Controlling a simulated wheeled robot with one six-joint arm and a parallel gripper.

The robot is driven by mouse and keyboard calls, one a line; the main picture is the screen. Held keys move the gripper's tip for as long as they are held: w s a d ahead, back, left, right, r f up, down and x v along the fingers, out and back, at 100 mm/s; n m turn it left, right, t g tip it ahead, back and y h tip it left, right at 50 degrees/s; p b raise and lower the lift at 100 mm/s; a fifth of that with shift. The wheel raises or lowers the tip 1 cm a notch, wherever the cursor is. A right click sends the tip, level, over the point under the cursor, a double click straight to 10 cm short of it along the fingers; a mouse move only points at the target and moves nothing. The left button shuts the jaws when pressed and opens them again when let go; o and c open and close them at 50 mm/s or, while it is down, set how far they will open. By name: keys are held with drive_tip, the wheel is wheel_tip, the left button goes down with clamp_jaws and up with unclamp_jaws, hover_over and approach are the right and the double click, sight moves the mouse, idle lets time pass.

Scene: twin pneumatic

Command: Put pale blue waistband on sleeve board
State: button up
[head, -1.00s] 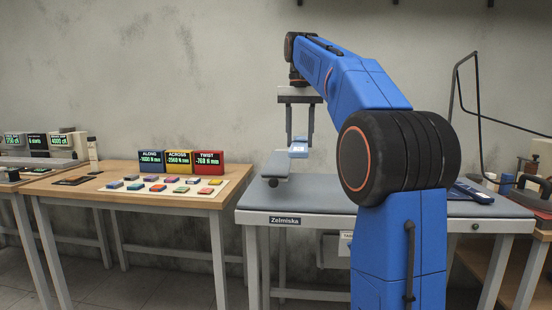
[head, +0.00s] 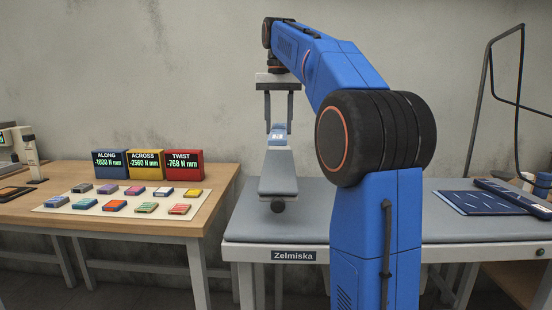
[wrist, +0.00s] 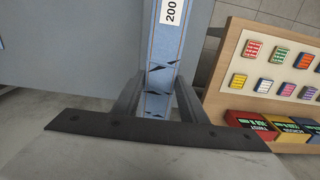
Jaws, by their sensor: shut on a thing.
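The pale blue waistband (head: 278,130) hangs between the fingers of my gripper (head: 279,118), at the far end of the sleeve board (head: 278,172). In the wrist view the waistband (wrist: 158,75) is a narrow strip with dark creases and a white label reading 200. My gripper (wrist: 157,100) is shut on it there. The sleeve board is a grey padded board tapering toward its far end, raised above the ironing table (head: 340,232). I cannot tell whether the waistband touches the board.
A wooden table (head: 213,205) at left holds blue, yellow and red display boxes and a pale mat (head: 70,208) with several coloured pieces. A gap separates the tables.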

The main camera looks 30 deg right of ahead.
sight(279, 165)
wheel_tip(279, 165, down, 9)
drive_tip(key=shift+s+r, duration=0.1)
idle(0.4)
drive_tip(key=o, duration=1.1)
wheel_tip(279, 165, up, 12)
drive_tip(key=shift+s, duration=0.1)
idle(0.5)
